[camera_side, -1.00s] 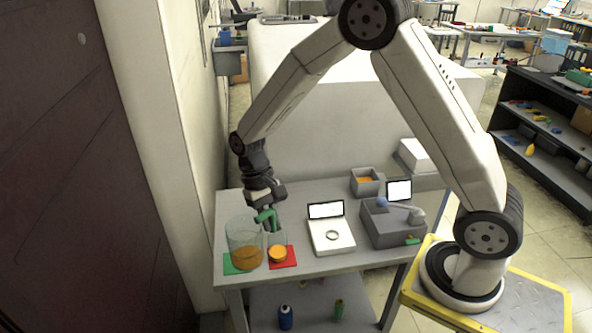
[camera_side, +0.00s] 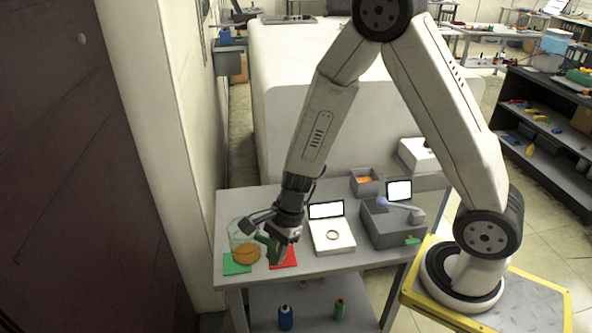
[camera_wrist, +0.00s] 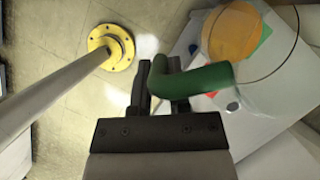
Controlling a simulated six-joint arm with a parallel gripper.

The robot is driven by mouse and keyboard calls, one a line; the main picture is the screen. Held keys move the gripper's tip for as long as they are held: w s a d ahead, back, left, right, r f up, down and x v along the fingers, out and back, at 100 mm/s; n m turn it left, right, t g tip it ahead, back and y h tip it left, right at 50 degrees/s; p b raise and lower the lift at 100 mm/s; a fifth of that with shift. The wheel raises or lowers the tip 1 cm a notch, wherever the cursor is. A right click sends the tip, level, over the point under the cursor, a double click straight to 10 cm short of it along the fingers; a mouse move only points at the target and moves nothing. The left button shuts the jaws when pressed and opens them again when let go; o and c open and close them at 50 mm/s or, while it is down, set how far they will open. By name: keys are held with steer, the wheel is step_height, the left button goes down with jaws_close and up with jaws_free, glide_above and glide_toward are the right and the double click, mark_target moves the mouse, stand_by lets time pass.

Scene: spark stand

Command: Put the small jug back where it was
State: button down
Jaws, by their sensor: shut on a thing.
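My gripper (camera_side: 277,250) is low over the left of the table in the side view. In the wrist view the jaws (camera_wrist: 162,80) are shut on a green handle (camera_wrist: 215,80). A clear jug (camera_wrist: 292,62) with orange contents (camera_wrist: 232,35) is beside that handle. In the side view one clear jug (camera_side: 238,228) with orange contents shows left of my gripper. I cannot tell its size or whether it touches the table; my gripper may hide another jug. The green mat (camera_side: 234,265) and red mat (camera_side: 290,257) lie below, partly covered.
A white device with a ring (camera_side: 330,240) and raised screen (camera_side: 326,210) stands to the right. A grey box (camera_side: 380,227) with a lever is further right. A tray (camera_side: 365,185) sits behind. The wall is close on the left.

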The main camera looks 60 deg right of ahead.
steer(key=shift+s+d+f+m+t+h, duration=0.15)
steer(key=shift+s+d+f+m+t, duration=0.25)
steer(key=shift+s+m, duration=0.35)
steer(key=shift+s+d+f+m+t+h, duration=0.1)
steer(key=shift+s+d+f+m+t, duration=0.15)
steer(key=shift+s+d+m, duration=0.55)
steer(key=shift+s+d+f+m+t+h, duration=0.15)
steer(key=shift+s+d+f+m+t, duration=0.15)
steer(key=shift+m, duration=0.75)
steer(key=shift+a, duration=0.1)
steer(key=shift+f, duration=0.1)
steer(key=w+a+f, duration=0.1)
steer(key=w+f, duration=0.8)
steer(key=w, duration=0.4)
steer(key=shift+w+a+f, duration=0.15)
steer(key=shift+a, duration=0.1)
steer(key=shift+w+f, duration=0.1)
steer(key=shift+w+f, duration=0.15)
steer(key=shift+f, duration=1.55)
